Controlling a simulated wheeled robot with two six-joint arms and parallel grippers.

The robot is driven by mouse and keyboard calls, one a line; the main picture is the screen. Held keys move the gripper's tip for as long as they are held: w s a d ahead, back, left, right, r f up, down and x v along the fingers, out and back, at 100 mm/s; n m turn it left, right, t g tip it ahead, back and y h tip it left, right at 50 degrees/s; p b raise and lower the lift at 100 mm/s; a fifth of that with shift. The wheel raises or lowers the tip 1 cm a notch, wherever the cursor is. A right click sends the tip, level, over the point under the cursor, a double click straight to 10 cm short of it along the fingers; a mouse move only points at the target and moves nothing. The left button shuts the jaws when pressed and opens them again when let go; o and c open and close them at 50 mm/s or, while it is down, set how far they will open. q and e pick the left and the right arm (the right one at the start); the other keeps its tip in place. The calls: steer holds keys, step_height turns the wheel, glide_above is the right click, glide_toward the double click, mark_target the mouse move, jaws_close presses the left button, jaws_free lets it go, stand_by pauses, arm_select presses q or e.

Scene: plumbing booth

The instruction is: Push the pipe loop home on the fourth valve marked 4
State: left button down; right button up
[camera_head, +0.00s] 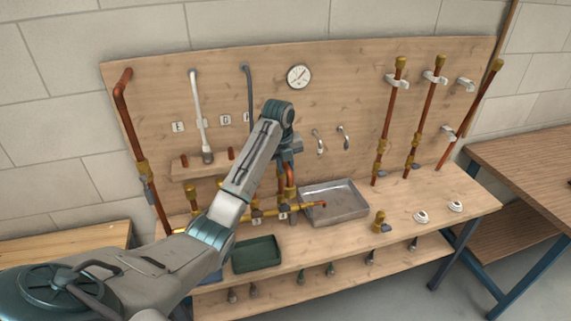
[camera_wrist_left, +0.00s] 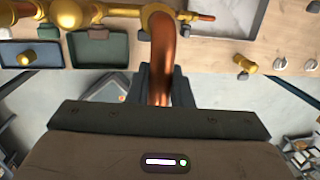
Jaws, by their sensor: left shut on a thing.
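The copper pipe loop (camera_wrist_left: 161,52) hangs between the fingers of my left gripper (camera_wrist_left: 160,90) in the left wrist view, and the gripper is shut on it. In the head view the loop (camera_head: 290,176) shows below my left gripper (camera_head: 287,157), upright over the right part of the brass manifold (camera_head: 305,208). Small tags (camera_head: 283,215) sit on the manifold's front, too small to read, so I cannot confirm which valve is marked 4. The loop's lower end meets brass there; I cannot tell how far on it sits. My arm hides part of the manifold. My right gripper is out of view.
A grey metal tray (camera_head: 335,203) lies just right of the manifold, and a dark green tray (camera_head: 257,254) in front. Copper pipes (camera_head: 388,125) are clipped at the right of the backboard (camera_head: 345,85).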

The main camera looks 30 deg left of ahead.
arm_select(q)
steer(key=shift+f, duration=0.55)
steer(key=shift+f, duration=0.6)
steer(key=c, duration=1.2)
jaws_free()
